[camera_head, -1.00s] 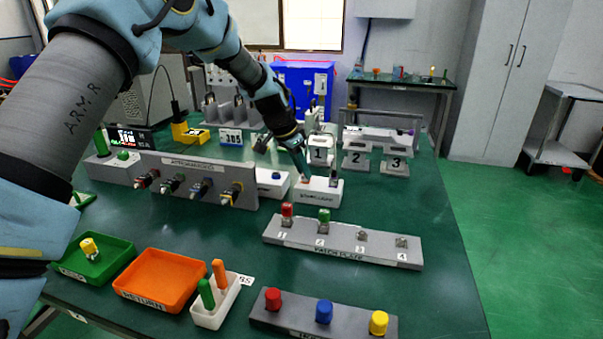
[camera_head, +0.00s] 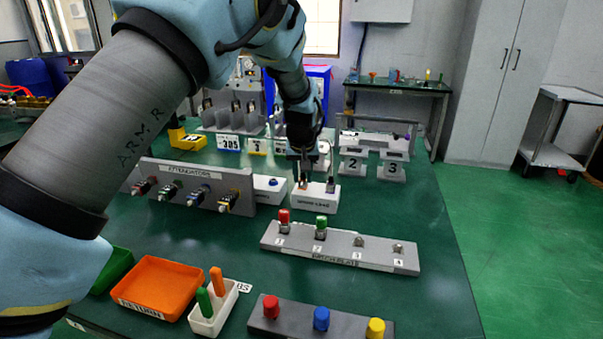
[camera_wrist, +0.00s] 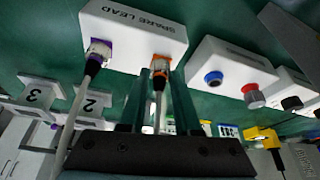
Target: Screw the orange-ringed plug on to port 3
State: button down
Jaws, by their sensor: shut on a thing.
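The orange-ringed plug (camera_wrist: 160,68) stands at the face of the white block labelled SPARE LEAD (camera_wrist: 130,20), its cable running back between my fingers. My gripper (camera_wrist: 160,88) is shut on it; in the head view my gripper (camera_head: 303,172) points down at the left end of that block (camera_head: 316,200). A purple-ringed plug (camera_wrist: 97,52) sits beside it in the same block. On the grey patch plate (camera_head: 338,258), port 3 (camera_head: 358,242) is a bare metal stub. Whether the plug touches the block's socket is hard to tell.
Port 2 beside it carries a green cap (camera_head: 321,221); port 1 carries a red cap (camera_head: 284,215). Port 4 (camera_head: 397,248) is bare. The attenuators panel (camera_head: 195,185) stands left. Number stands 2 (camera_head: 352,163) and 3 (camera_head: 392,170) stand behind. The table right of the plate is clear.

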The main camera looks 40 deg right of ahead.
jog(key=n, duration=0.2)
jog(key=n+y, duration=0.1)
jog(key=n+t+y+p, duration=0.1)
jog(key=n, duration=0.1)
jog(key=shift+s+d+n, duration=0.2)
jog(key=shift+d+n, duration=0.1)
jog(key=n, duration=0.1)
jog(key=n+y, duration=0.1)
jog(key=n, duration=0.1)
jog(key=n+y, duration=0.1)
jog(key=n, duration=0.1)
jog(key=shift+d, duration=0.3)
jog(key=shift+n, duration=0.4)
jog(key=c, duration=0.6)
grip_release()
jog(key=b+v, duration=0.2)
jog(key=v, duration=0.8)
jog(key=shift+r, duration=0.35)
